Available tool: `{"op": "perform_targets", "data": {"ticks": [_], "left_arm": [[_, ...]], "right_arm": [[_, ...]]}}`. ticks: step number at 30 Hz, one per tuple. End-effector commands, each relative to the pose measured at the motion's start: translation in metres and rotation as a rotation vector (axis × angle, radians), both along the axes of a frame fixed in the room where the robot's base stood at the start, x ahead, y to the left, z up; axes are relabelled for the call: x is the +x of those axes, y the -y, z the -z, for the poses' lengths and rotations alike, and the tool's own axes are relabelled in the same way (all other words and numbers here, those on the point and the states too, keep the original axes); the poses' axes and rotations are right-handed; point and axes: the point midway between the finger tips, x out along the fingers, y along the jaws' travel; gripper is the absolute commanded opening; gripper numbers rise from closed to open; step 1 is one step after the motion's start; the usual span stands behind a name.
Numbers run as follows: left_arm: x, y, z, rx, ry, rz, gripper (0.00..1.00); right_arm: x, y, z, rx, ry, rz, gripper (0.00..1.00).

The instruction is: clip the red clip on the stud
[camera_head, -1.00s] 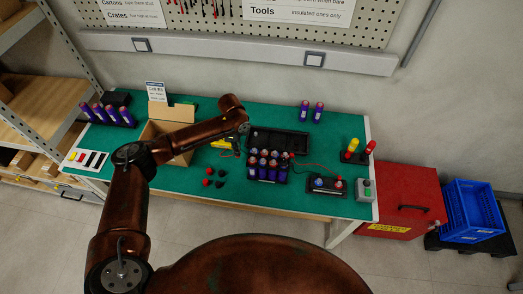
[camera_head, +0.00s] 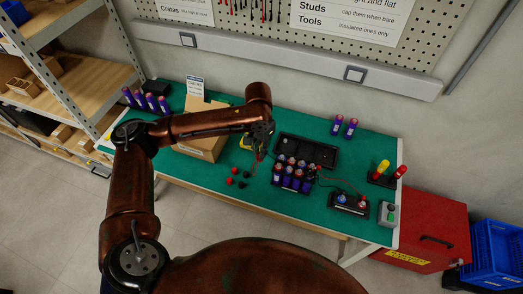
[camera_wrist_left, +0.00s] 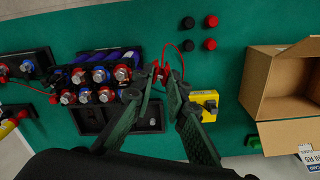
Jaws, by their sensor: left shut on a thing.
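My left gripper (camera_head: 262,147) is above the green table, just left of a black tray of purple cells (camera_head: 292,182). In the left wrist view its fingers (camera_wrist_left: 164,80) are closed around a small red clip (camera_wrist_left: 161,74), mostly hidden between the tips. A red wire loops from it. The cells (camera_wrist_left: 105,75) stand beside the gripper, with silver studs ringed in red or blue on top. A black block with studs (camera_head: 348,203) lies to the right; its studs also show in the left wrist view (camera_wrist_left: 27,67). Which stud is meant, I cannot tell. My right gripper is out of view.
Loose red and black caps (camera_head: 232,181) lie left of the cells. A yellow device (camera_wrist_left: 205,101) is close beside my gripper. An open carton (camera_head: 203,147) stands under my forearm. Yellow and red upright pieces (camera_head: 383,167) and a grey button box (camera_head: 387,213) are at the right.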

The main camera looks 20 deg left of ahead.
Motion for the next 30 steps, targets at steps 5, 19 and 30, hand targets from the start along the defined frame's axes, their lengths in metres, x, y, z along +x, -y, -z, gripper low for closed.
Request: {"op": "perform_targets", "data": {"ticks": [5,19,30], "left_arm": [[-0.006,0.018,-0.03,-0.001,0.003,-0.062,0.0],[0.036,0.1,-0.037,-0.012,0.002,0.445,0.0],[0.062,0.181,-0.03,0.0,0.009,1.062,0.0]], "right_arm": [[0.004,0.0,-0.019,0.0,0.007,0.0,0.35],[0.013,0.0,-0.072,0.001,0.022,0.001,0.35],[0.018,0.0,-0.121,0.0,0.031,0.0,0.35]]}}
